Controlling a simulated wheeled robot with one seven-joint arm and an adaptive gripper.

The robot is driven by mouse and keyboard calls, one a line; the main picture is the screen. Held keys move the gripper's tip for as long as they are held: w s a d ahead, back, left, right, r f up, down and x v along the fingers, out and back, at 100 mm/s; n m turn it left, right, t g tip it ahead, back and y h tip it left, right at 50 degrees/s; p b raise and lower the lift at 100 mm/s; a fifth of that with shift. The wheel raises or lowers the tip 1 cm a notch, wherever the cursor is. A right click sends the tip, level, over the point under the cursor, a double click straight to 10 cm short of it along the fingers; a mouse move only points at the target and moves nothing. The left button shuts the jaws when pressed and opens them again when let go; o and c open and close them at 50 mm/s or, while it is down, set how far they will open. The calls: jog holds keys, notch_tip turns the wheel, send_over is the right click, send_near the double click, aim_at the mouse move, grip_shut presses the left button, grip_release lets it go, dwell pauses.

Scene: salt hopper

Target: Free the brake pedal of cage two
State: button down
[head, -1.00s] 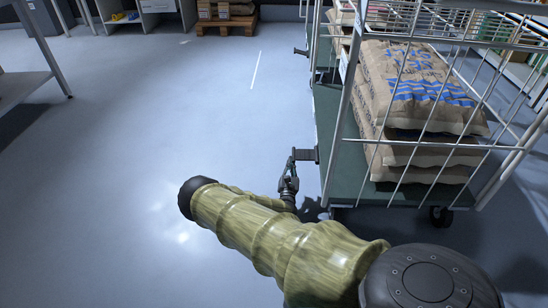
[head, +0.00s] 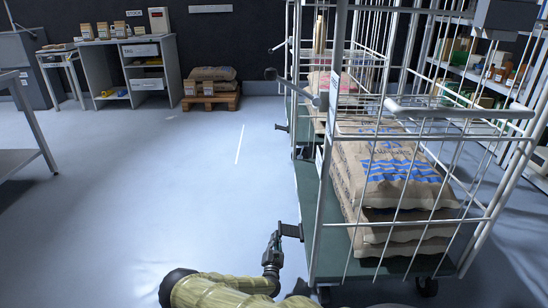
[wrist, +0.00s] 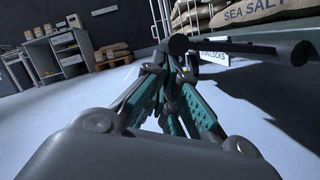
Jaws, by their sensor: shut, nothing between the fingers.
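A dark brake pedal (head: 291,230) sticks out to the left from the base of the near wire roll cage (head: 318,215). My gripper (head: 276,238) is at the pedal's outer end, low over the floor; I cannot tell whether it touches. In the wrist view my gripper (wrist: 178,72) has its teal-sided fingers together with nothing between them. A dark bar, seemingly the pedal (wrist: 255,49), crosses just beyond them to the right. A second cage (head: 300,110) stands behind, with a similar dark pedal (head: 281,127). I cannot read a cage number.
Sacks (head: 390,185) fill the near cage. Shelving (head: 490,75) stands along the right. A pallet with sacks (head: 212,88), a grey workbench (head: 148,75) and a table at the left edge (head: 25,115) stand around. The floor left of the cages is clear.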

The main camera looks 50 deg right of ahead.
jog(key=shift+a, duration=0.1)
dwell(0.4)
jog(key=p+v, duration=0.3)
jog(key=v, duration=0.7)
dwell(0.4)
